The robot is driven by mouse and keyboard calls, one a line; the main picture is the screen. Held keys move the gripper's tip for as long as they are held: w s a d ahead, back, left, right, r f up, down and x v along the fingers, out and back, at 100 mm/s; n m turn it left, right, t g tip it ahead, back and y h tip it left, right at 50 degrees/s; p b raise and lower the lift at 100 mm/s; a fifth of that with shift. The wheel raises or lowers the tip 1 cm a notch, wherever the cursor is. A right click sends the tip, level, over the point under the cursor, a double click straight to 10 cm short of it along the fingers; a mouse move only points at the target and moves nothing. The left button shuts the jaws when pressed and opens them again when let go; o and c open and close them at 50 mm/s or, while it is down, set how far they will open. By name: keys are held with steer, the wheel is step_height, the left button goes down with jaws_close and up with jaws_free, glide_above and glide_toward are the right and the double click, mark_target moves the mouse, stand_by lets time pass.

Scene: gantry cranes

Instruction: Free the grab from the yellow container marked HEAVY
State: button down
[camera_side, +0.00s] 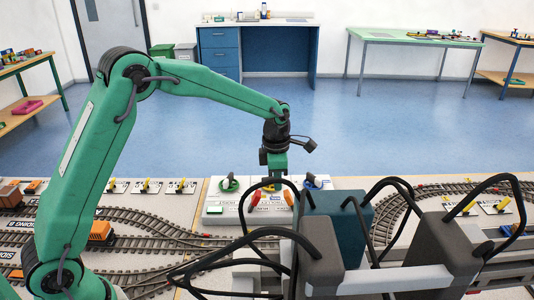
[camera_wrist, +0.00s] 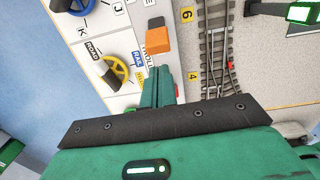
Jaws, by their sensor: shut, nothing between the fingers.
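My gripper (camera_side: 270,181) is over the white control panel (camera_side: 222,197) in the side view. Its green fingers also show in the wrist view (camera_wrist: 158,75), closed together and empty. An orange lever (camera_wrist: 157,40) on the panel lies just beyond the fingertips; I cannot tell whether they touch. I cannot make out the grab or a yellow container marked HEAVY in either view.
Grey and dark blue blocks with black cables (camera_side: 337,222) fill the near right, partly hiding the panel. Model railway track (camera_side: 130,232) lies to the left, with an orange wagon (camera_side: 101,232) on it. More track (camera_wrist: 217,50) runs beside the panel in the wrist view.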

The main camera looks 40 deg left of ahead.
mark_target(290, 196)
steer(key=shift+w+d+f, duration=0.1)
steer(key=shift+f, duration=1.75)
steer(key=shift+w+d+r, duration=0.55)
steer(key=shift+w+d, duration=0.2)
steer(key=shift+w+d+r+g, duration=0.15)
steer(key=shift+w+d+g, duration=0.3)
steer(key=shift+g, duration=0.15)
steer(key=shift+w+d, duration=0.4)
steer(key=shift+r, duration=0.3)
steer(key=shift+r, duration=0.55)
